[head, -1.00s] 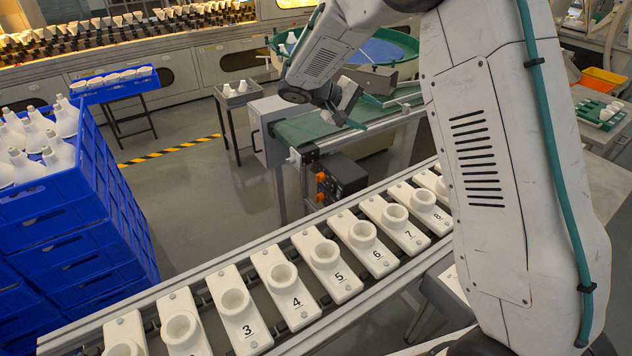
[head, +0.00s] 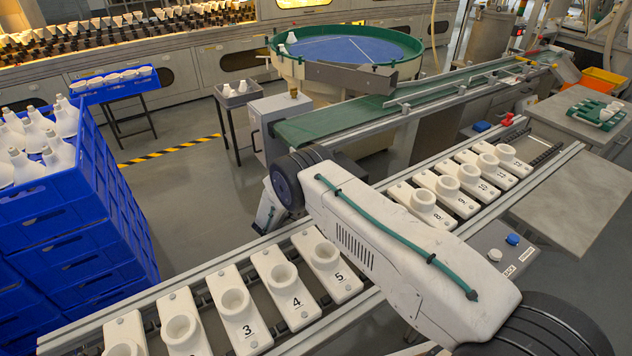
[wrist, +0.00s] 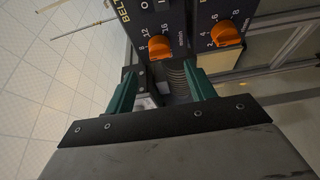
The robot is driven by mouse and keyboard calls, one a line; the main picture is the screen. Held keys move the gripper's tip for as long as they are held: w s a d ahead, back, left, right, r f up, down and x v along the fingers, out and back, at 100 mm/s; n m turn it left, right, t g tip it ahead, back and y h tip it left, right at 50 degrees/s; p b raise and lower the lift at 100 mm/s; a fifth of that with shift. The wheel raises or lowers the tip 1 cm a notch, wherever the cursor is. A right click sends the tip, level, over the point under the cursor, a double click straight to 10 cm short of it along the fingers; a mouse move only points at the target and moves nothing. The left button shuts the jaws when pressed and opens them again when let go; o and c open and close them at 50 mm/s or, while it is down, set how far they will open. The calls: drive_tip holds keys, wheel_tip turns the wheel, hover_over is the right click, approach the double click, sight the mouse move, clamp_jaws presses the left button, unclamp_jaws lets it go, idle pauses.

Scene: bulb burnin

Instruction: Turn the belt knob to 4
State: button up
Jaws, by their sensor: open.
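In the wrist view, a dark control box shows two orange knobs with white number scales. The left knob (wrist: 160,46) sits on a panel with the letters BELT at its edge; 8, 12 and 16 show around it. The right knob (wrist: 226,33) has 2, 4, 6 and 8 around it. Where either pointer stands is too small to tell. My gripper (wrist: 160,72) is open and empty, its green fingers spread on either side of the left knob in the picture, with the knob apparently beyond the fingertips. In the head view, my arm hides the control box and the gripper's fingers.
A slat conveyor with numbered white holders (head: 297,302) runs under my arm. A green belt (head: 330,120) leads past a blue-floored round feeder (head: 350,48). Blue crates (head: 60,215) with bulbs stand at left. Grey floor (head: 190,220) is open between crates and conveyor.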

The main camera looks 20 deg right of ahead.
drive_tip(key=x, duration=0.7)
drive_tip(key=shift+w+d, duration=0.15)
drive_tip(key=shift+w, duration=0.05)
drive_tip(key=c, duration=1)
